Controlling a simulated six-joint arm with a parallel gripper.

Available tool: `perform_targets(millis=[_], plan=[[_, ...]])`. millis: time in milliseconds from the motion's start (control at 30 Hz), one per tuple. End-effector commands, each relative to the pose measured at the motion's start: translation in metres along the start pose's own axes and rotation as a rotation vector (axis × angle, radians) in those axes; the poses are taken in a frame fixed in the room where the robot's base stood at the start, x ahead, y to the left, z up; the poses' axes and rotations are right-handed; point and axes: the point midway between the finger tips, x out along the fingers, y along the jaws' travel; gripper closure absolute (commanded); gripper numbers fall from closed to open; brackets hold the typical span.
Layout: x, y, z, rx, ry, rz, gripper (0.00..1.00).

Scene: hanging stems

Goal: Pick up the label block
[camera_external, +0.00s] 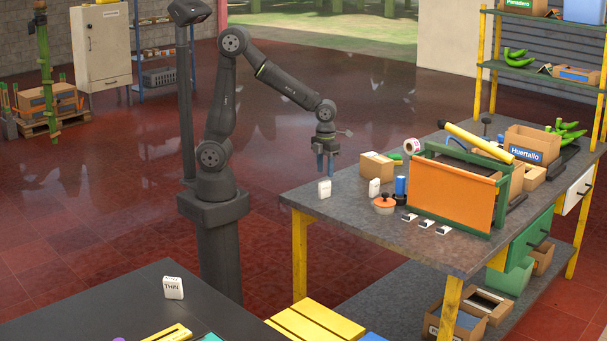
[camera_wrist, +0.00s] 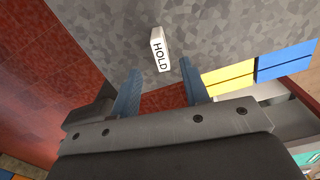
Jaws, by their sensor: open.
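A white label block reading HOLD (camera_wrist: 159,48) stands on the grey surface in the wrist view, just beyond my fingertips and between their lines. In the external view a white block (camera_external: 324,189) stands near the bench's left edge, close below my gripper (camera_external: 325,174); its face is not legible. A second white block (camera_external: 374,187) stands to its right, beside a cardboard box. A third white block, reading THIN (camera_external: 173,288), stands on the dark table in front. My gripper points down, its two blue fingers spread with nothing between them (camera_wrist: 161,88).
On the grey bench (camera_external: 345,208) are a cardboard box (camera_external: 376,166), an orange pot (camera_external: 384,204), a blue cylinder (camera_external: 401,188) and a green frame with an orange panel (camera_external: 450,196). Yellow (camera_wrist: 228,77) and blue (camera_wrist: 286,60) panels lie at right in the wrist view.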

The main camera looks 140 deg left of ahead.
Motion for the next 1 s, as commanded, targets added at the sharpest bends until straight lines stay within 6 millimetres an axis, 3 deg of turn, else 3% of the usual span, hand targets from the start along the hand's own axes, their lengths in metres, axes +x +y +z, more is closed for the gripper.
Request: perform_targets(millis=[100, 367, 633, 967, 1000], plan=[[0.019, 0.0, -0.001, 0.0, 0.003, 0.003, 0.58], [0.038, 0.0, -0.001, 0.001, 0.002, 0.002, 0.58], [0.075, 0.0, -0.002, 0.0, 0.002, 0.003, 0.58], [0.082, 0.0, -0.002, 0.0, -0.001, 0.0, 0.58], [0.082, 0.0, -0.002, 0.0, -0.001, 0.0, 0.64]])
